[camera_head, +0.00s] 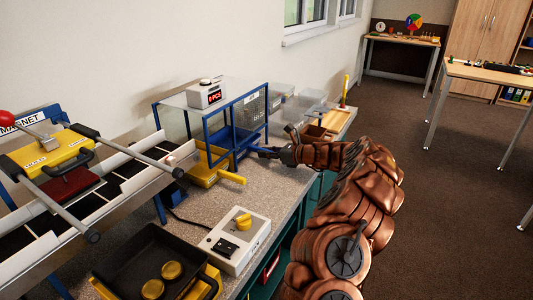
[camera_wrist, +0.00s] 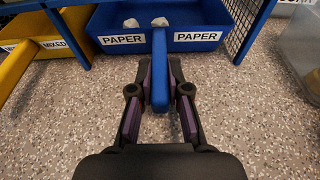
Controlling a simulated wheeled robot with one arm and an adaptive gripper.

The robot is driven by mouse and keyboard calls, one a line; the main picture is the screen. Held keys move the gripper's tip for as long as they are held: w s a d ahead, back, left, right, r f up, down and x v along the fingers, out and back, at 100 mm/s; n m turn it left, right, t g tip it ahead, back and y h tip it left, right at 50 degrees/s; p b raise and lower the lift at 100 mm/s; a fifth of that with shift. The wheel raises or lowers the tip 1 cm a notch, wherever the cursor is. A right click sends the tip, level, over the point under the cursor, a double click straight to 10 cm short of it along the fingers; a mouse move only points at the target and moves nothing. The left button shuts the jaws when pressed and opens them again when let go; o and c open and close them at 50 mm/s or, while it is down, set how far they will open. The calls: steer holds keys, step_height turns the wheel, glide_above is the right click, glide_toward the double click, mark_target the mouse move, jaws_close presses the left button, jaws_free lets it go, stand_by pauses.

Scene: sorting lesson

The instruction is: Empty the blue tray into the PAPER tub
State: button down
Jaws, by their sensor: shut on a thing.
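The blue tray (camera_wrist: 205,47), marked PAPER twice on its front wall, holds a few small whitish lumps in the wrist view. My gripper (camera_wrist: 160,85) is shut on the blue tray's handle (camera_wrist: 160,58), with one finger on each side. In the head view, my gripper (camera_head: 274,152) reaches the handle in front of the clear blue-framed cabinet; most of the tray is hidden there. The tray looks level and its front sits at the cabinet opening. Clear tubs (camera_head: 291,98) stand right of the cabinet. I cannot read which one is PAPER.
A yellow tray (camera_wrist: 28,62) marked MIXED is just left of the blue tray. The cabinet's mesh side (camera_wrist: 242,25) is close on its right. A white control box (camera_head: 235,240) stands nearer on the speckled counter (camera_head: 250,190). A small wooden box (camera_head: 314,133) is beyond my gripper.

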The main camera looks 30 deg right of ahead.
steer(key=shift+r+p, duration=0.65)
steer(key=shift+p, duration=0.05)
steer(key=shift+s+d, duration=0.3)
steer(key=shift+s, duration=0.15)
steer(key=s+d+p, duration=0.4)
steer(key=s+d, duration=0.1)
steer(key=s, duration=0.3)
steer(key=s+d+p, duration=0.4)
steer(key=s+d, duration=0.1)
steer(key=s, duration=0.4)
stand_by(1.5)
steer(key=shift+d, duration=0.1)
steer(key=shift+r+p, duration=2.3)
steer(key=shift+r, duration=0.65)
